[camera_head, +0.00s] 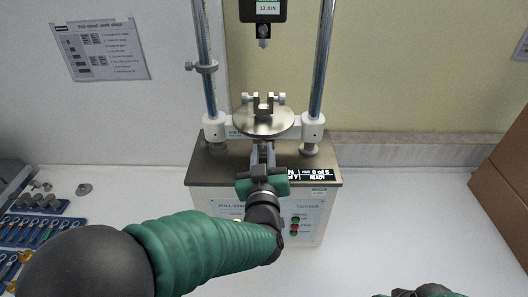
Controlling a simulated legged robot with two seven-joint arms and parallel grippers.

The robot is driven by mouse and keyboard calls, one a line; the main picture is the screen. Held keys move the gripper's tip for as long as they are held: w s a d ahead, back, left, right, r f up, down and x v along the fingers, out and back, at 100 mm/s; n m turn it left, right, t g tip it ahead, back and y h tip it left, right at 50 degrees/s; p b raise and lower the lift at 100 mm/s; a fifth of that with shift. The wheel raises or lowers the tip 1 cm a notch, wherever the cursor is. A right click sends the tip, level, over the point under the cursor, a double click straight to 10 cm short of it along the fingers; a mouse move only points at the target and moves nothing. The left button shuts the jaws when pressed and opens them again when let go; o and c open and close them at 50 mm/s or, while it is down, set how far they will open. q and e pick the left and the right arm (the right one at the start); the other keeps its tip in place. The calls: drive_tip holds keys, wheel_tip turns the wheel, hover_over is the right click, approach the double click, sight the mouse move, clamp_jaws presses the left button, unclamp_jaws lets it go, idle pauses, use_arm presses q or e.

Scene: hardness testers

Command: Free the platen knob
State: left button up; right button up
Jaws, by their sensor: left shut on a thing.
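The tester's round metal platen (283,122) sits between two upright columns, with a small clamp fixture (263,105) on top. My left gripper (262,146) reaches in from the front, its fingertips just below the platen's front edge. Its fingers are close together and shut on the platen knob, which they almost wholly hide. I cannot see how the knob is seated. Only a dark and green tip of my right arm or gripper (428,291) shows at the bottom edge, and its jaws cannot be made out.
A collar with a side knob (204,67) is on the left column. An upper head (263,10) hangs above. Tools (42,229) lie at left; a brown box (508,180) stands right.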

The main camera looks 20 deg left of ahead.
use_arm(q)
clamp_jaws()
drive_tip(key=shift+m+p, duration=0.4)
drive_tip(key=shift+m, duration=0.2)
drive_tip(key=o, duration=0.9)
unclamp_jaws()
drive_tip(key=shift+w, duration=0.15)
drive_tip(key=shift+f, duration=0.1)
